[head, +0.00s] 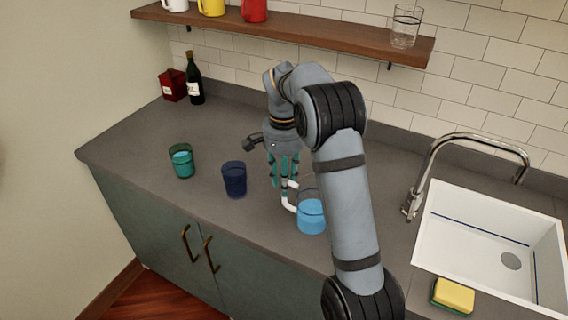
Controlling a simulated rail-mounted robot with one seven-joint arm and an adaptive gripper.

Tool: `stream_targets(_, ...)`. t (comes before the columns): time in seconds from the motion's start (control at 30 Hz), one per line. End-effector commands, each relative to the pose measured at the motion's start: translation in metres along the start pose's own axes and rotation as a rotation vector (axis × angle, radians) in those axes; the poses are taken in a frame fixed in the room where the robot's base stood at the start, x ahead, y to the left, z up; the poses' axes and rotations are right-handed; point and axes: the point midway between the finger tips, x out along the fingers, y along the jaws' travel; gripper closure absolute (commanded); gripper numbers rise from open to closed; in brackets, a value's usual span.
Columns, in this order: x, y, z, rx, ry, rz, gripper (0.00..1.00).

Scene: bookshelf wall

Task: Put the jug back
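A clear jug with blue liquid (311,216) and a white handle stands upright at the middle of the counter, its handle toward the left. My arm hides part of its right side. My gripper (284,184) points down at the handle, with its teal fingers by the handle's upper part. I cannot tell whether the fingers are closed on the handle or only beside it. Whether the jug's base touches the counter is also unclear.
A dark blue glass (234,180) and a green glass with teal liquid (181,161) stand left of the jug. A bottle (194,80) and red box (172,85) stand at the back left. A shelf (290,38) holds mugs and a clear glass (405,26). The sink (480,250) and sponge (454,296) are right.

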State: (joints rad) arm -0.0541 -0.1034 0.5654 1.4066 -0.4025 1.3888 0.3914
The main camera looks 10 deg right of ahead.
Motion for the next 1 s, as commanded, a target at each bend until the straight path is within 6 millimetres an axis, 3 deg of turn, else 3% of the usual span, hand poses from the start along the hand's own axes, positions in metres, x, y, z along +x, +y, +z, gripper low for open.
stream_targets(0.03, -0.014, -0.001, -0.001, 0.001, 0.004, -0.003, 0.7)
stream_targets(0.2, -0.048, 0.0, -0.001, 0.001, 0.003, -0.002, 0.7)
stream_targets(0.4, -0.07, 0.0, 0.0, 0.0, 0.001, 0.0, 0.7)
stream_targets(0.8, -0.073, 0.0, 0.001, 0.0, -0.001, 0.001, 0.7)
stream_targets(1.0, -0.06, 0.001, 0.001, 0.0, -0.002, 0.004, 0.7)
